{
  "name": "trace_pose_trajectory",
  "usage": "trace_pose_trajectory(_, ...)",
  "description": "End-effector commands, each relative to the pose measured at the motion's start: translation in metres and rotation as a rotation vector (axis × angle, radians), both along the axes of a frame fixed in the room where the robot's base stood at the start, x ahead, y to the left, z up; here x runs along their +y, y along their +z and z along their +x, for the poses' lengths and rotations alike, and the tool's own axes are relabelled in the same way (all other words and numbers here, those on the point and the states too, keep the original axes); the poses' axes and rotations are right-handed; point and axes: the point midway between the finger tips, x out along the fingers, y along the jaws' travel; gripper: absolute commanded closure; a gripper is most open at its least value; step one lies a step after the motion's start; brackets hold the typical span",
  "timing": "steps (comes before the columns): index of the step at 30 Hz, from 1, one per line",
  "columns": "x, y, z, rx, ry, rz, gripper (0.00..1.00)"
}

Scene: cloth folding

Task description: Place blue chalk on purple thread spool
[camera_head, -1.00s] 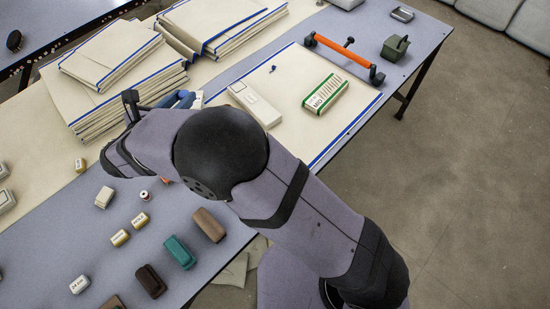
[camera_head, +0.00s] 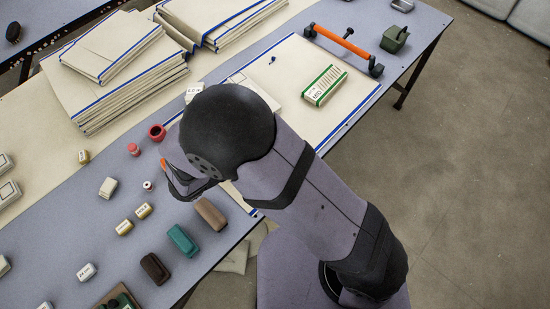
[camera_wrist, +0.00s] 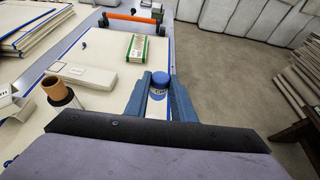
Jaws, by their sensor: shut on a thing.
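My gripper (camera_wrist: 158,98) shows in the wrist view with its two blue-grey fingers shut on a blue cylinder with a white label (camera_wrist: 159,82), apparently the blue chalk. The cylinder is upright between the fingers, and its lower part is hidden. In the head view my arm covers the fingers and the cylinder. I cannot make out a clearly purple thread spool. A small white spool-like piece with a dark centre (camera_head: 148,186) stands on the grey table, left of my wrist; its thread colour is too small to tell.
Red round pieces (camera_head: 157,132) (camera_head: 133,149) stand left of my arm. Small labelled blocks (camera_head: 124,227) and a teal block (camera_head: 182,240) lie toward the front. Stacked cream boards (camera_head: 115,75) are at the back left. A green-striped box (camera_head: 324,86) and orange-handled tool (camera_head: 343,40) lie right.

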Motion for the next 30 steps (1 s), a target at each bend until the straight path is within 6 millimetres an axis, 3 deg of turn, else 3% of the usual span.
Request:
trace_pose_trajectory(5, 0.0, -0.006, 0.0, 0.002, -0.003, -0.003, 1.0)
trace_pose_trajectory(16, 0.0, -0.051, 0.0, 0.001, -0.002, -0.003, 1.0)
trace_pose_trajectory(30, 0.0, -0.073, 0.0, 0.002, -0.002, -0.003, 1.0)
